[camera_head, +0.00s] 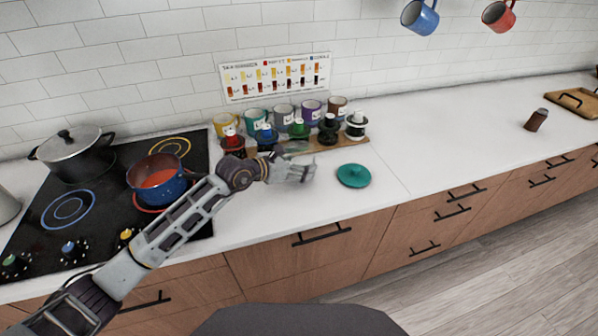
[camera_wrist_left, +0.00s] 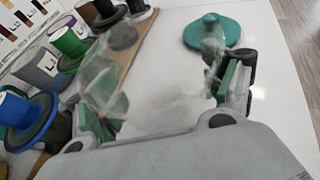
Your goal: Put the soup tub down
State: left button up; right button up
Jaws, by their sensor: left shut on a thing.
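My left gripper (camera_head: 303,168) is over the white counter, left of a teal round lid (camera_head: 353,175) with a knob. In the left wrist view its two fingers (camera_wrist_left: 168,98) stand wide apart, shut on a see-through thing, taken as the soup tub (camera_wrist_left: 100,80). The tub's outline is faint, and its contents and base cannot be made out. Whether it touches the counter is not clear. The lid also shows beyond the fingers in the left wrist view (camera_wrist_left: 212,32). My right gripper is not in view.
A wooden board (camera_head: 345,143) with several coloured mugs and stands is behind the gripper. A blue pot (camera_head: 160,188) of red soup and a black lidded pot (camera_head: 75,155) stand on the black hob (camera_head: 100,210) at left. Counter right of the lid is clear.

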pick_arm(q)
jog(key=shift+f, duration=1.9)
jog(key=o, duration=0.9)
jog(key=shift+f, duration=0.1)
jog(key=shift+s+a, duration=0.1)
jog(key=shift+a, duration=0.05)
jog(key=v, duration=0.8)
jog(key=shift+s+a, duration=0.15)
jog(key=shift+b+v, duration=0.35)
jog(key=shift+v, duration=1.05)
jog(key=shift+s+a+r, duration=0.1)
jog(key=shift+s+r, duration=0.05)
jog(key=shift+r, duration=0.1)
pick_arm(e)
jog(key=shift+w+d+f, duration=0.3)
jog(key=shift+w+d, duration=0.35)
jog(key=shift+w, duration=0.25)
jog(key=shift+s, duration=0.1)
